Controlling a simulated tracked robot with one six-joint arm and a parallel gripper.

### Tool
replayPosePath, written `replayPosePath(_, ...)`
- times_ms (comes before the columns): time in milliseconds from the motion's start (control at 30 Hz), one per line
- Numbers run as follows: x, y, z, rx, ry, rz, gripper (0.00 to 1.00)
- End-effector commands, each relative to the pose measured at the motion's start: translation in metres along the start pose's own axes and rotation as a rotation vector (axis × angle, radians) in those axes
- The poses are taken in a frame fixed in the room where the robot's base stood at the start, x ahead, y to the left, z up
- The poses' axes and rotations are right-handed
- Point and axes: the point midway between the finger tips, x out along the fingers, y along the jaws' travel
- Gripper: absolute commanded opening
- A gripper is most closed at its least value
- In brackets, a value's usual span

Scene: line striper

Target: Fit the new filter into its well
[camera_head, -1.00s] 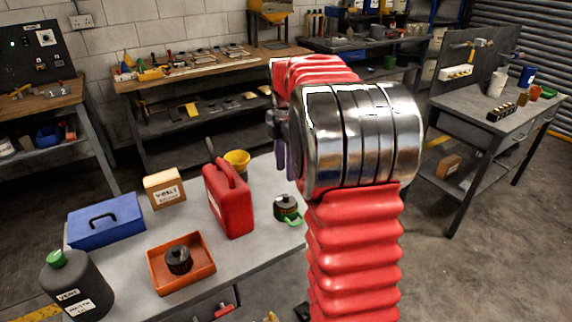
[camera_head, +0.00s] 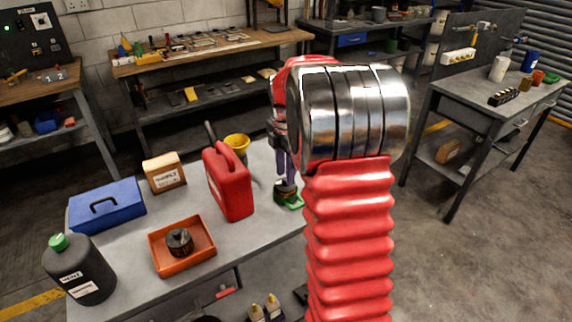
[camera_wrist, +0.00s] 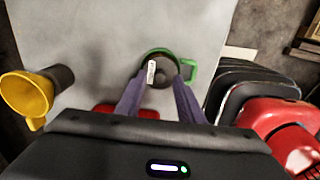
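A dark round part with a green rim and a green loop handle (camera_head: 287,196) stands on the grey bench near its right edge; it looks like a filter. In the wrist view this part (camera_wrist: 161,70) shows from above with a white label. My gripper (camera_wrist: 158,84) is open, its two purple fingers pointing at the part, one tip at each side of its near edge. I cannot tell whether they touch it. Another black ring-shaped part (camera_head: 179,241) sits in an orange tray (camera_head: 207,262). I cannot make out the well.
A red jerrycan (camera_head: 228,182) and a yellow funnel (camera_head: 237,142) stand left of my gripper. A tan box (camera_head: 164,173), a blue toolbox (camera_head: 106,206) and a dark bottle (camera_head: 79,269) stand farther left on the bench (camera_head: 235,262). The floor at right is open.

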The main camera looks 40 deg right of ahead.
Motion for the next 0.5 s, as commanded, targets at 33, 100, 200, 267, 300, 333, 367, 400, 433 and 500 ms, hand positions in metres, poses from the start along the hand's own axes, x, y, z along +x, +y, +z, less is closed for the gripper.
replayPosePath(33,0.005,-0.001,0.000,0.000,0.001,-0.003,0.34)
replayPosePath(100,0.009,0.000,0.000,0.000,0.001,-0.002,0.34)
replayPosePath(200,0.014,0.000,0.000,0.000,0.000,0.000,0.34)
replayPosePath(267,0.016,0.000,0.000,0.000,0.000,0.000,0.34)
replayPosePath(300,0.016,0.000,0.000,-0.001,0.000,0.000,0.34)
replayPosePath(333,0.017,0.000,0.000,-0.001,0.000,0.000,0.34)
replayPosePath(367,0.017,0.000,0.000,-0.001,0.000,0.000,0.34)
replayPosePath(400,0.017,0.000,0.000,-0.001,0.000,0.000,0.34)
replayPosePath(433,0.017,0.000,0.000,-0.001,0.000,0.000,0.34)
replayPosePath(500,0.017,0.000,-0.001,-0.001,0.000,0.000,0.34)
